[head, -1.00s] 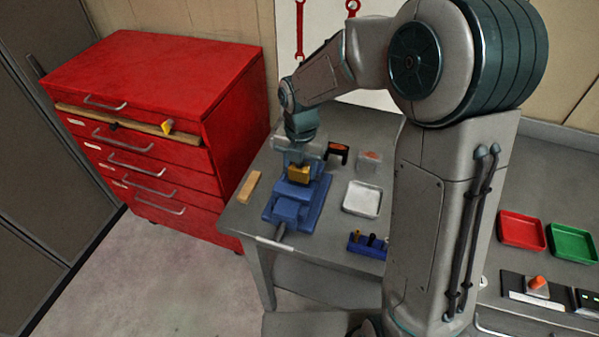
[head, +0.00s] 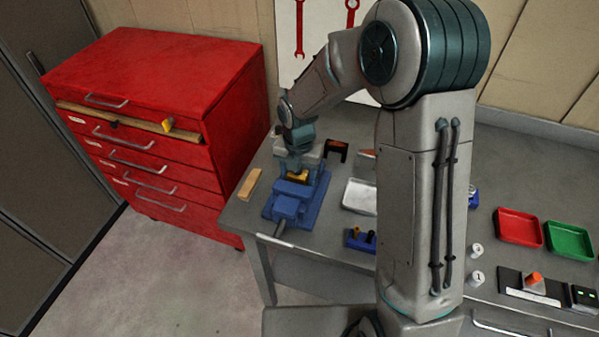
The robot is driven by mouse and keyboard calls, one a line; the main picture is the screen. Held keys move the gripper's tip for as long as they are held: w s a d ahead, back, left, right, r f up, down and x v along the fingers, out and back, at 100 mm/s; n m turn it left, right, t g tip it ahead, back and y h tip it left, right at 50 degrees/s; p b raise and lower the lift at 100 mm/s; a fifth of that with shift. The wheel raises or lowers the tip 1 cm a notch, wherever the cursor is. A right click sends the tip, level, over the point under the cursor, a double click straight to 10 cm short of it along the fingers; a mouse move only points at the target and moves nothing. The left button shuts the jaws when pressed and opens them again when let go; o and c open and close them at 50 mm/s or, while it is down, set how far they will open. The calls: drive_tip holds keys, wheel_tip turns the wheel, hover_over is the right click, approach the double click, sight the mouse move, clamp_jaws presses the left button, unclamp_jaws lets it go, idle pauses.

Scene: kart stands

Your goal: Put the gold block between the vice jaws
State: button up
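The blue vice (head: 288,206) stands on the left end of the grey bench. The gold block (head: 298,177) is at the vice's jaws, with its lower part hidden behind the nearer blue part, so it appears to sit down in the gap. My gripper (head: 298,170) points down directly over the vice and appears shut on the gold block. The fingertips are small and partly hidden, and I cannot tell whether the block touches either jaw or the vice's bed.
A wooden strip (head: 250,185) lies left of the vice. A dark bracket-like object (head: 337,149) stands behind it, and a white tray (head: 360,196) lies to the right. A blue holder (head: 358,241) is at the front. The red drawer cabinet (head: 160,80) stands left.

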drive_tip(key=shift+o, duration=0.6)
drive_tip(key=shift+r, duration=0.1)
wheel_tip(320, 180, up, 12)
drive_tip(key=shift+r+b, duration=0.1)
drive_tip(key=shift+b, duration=0.35)
drive_tip(key=shift+s+d+r+m, duration=0.15)
drive_tip(key=shift+m, duration=0.15)
drive_tip(key=s+d+r+m+t, duration=0.2)
drive_tip(key=s+d+m, duration=0.5)
drive_tip(key=m, duration=0.8)
drive_tip(key=s+d+r+m+t, duration=0.1)
drive_tip(key=s+d+m, duration=0.5)
drive_tip(key=s+m, duration=0.6)
drive_tip(key=r+m, duration=0.1)
drive_tip(key=m, duration=0.3)
drive_tip(key=shift+d+r+t, duration=0.4)
